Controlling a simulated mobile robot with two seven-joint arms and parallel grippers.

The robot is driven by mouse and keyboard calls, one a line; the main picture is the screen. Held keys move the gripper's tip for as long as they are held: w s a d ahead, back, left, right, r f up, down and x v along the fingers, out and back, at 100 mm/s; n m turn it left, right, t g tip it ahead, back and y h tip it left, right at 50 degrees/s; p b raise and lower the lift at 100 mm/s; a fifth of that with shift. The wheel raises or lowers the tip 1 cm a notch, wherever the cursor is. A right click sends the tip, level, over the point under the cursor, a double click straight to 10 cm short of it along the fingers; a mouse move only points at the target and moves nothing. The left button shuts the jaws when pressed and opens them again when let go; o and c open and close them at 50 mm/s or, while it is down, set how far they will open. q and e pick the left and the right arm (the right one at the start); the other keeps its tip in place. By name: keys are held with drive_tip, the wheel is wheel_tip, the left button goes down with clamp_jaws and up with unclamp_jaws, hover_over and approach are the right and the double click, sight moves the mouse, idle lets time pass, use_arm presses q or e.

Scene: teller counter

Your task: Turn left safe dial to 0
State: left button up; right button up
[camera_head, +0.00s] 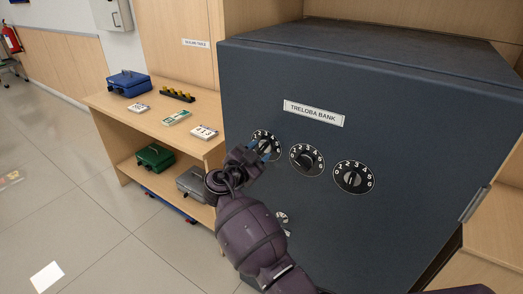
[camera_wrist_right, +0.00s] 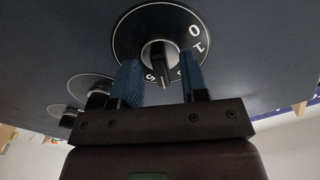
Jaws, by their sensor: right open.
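The dark blue-grey safe (camera_head: 400,105) carries three black dials with white numbers in a row. The left dial (camera_head: 271,137) is partly hidden by my right gripper (camera_head: 260,148) in the head view. In the right wrist view the left dial (camera_wrist_right: 122,38) is large, with 0 and 1 at its right side. My right gripper (camera_wrist_right: 161,75) is open, its blue fingers on either side of the dial's knob (camera_wrist_right: 157,55). The knob's bar points down in that view, away from the 0. I cannot tell whether the fingers touch it. My left gripper is not in view.
The middle dial (camera_head: 307,160) and right dial (camera_head: 354,178) sit close to the right of the left one. A silver handle (camera_head: 282,217) is below, partly behind my arm. A wooden shelf (camera_head: 150,112) with cash boxes and cards stands left of the safe.

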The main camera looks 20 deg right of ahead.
idle(0.3)
clamp_jaws()
